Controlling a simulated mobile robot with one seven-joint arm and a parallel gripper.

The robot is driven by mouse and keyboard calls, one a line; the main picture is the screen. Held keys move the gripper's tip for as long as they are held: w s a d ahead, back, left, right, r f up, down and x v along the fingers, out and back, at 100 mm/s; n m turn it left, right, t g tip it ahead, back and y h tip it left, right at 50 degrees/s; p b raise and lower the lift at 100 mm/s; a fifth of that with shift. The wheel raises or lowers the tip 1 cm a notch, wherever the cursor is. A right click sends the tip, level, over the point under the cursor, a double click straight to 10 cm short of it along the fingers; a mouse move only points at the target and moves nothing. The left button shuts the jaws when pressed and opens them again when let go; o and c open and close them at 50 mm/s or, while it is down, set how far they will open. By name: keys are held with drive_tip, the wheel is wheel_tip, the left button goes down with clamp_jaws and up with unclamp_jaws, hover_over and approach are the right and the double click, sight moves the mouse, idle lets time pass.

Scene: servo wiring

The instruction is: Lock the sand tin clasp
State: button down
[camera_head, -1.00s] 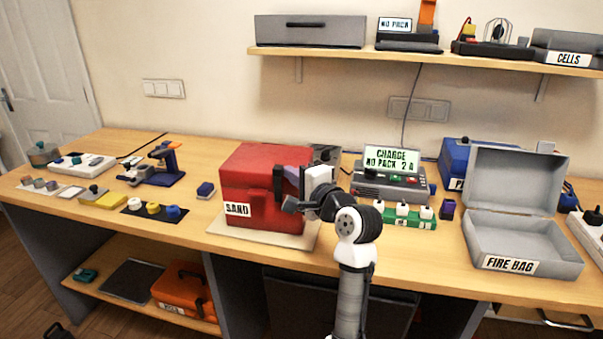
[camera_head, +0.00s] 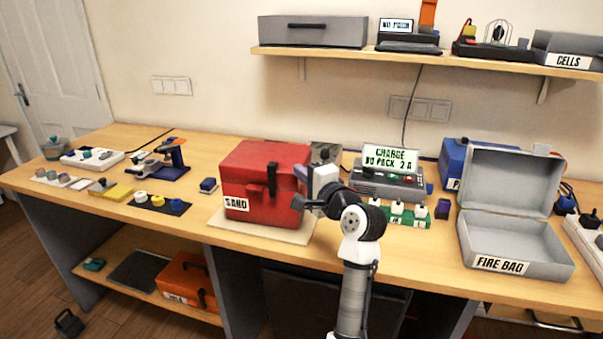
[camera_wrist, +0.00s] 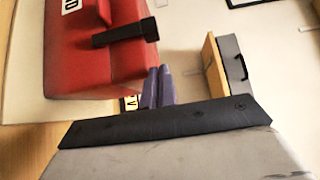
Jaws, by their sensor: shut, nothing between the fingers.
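The red sand tin (camera_head: 245,190) stands on the bench with its lid down and a "SAND" label on its front. Its dark clasp (camera_head: 272,180) lies upright on the front face. In the wrist view the clasp (camera_wrist: 122,34) is a dark bar with a thicker block at one end, beside the red tin (camera_wrist: 75,60). I cannot tell whether it is latched. My gripper (camera_head: 306,179) is at the tin's right front corner, to the right of the clasp and apart from it. In the wrist view my gripper's purple fingers (camera_wrist: 158,74) are together and empty.
The tin sits on a pale board (camera_head: 240,229). To the right are a charger (camera_head: 385,183), a green socket strip (camera_head: 410,219) and an open grey fire bag box (camera_head: 515,245). A small blue block (camera_head: 208,186) is left of the tin. The shelf (camera_head: 450,60) is above.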

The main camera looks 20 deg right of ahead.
drive_tip(key=b+v, duration=0.3)
drive_tip(key=v, duration=0.7)
drive_tip(key=shift+d, duration=0.1)
